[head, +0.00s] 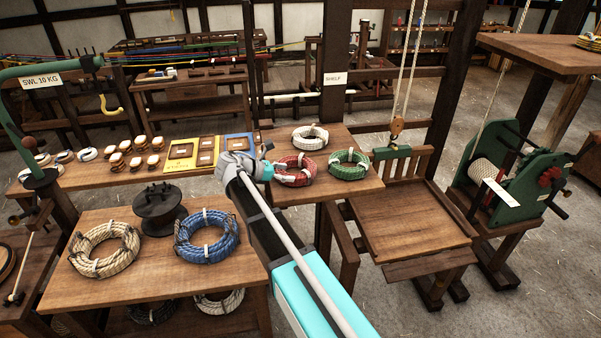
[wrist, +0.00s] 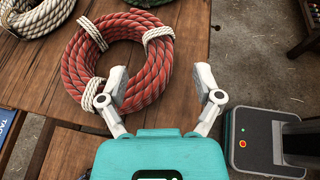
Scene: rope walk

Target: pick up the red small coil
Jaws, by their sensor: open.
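The red small coil (head: 299,179) lies flat on a raised wooden shelf top (head: 327,193), with white ties around it. In the wrist view the red coil (wrist: 158,70) fills the upper middle. My gripper (wrist: 164,90) is open and empty. Its left finger shows over the inner lower part of the coil, and its right finger lies outside the coil's right side. The coil's right band shows between the fingers; I cannot tell how high the fingers are above it. In the head view my arm hides the coil's left edge in part.
A white coil (head: 310,137) and a green coil (head: 349,163) lie close to the red one. A blue coil (head: 206,237), a tan coil (head: 104,249) and a dark spool (head: 159,207) stand on the lower table.

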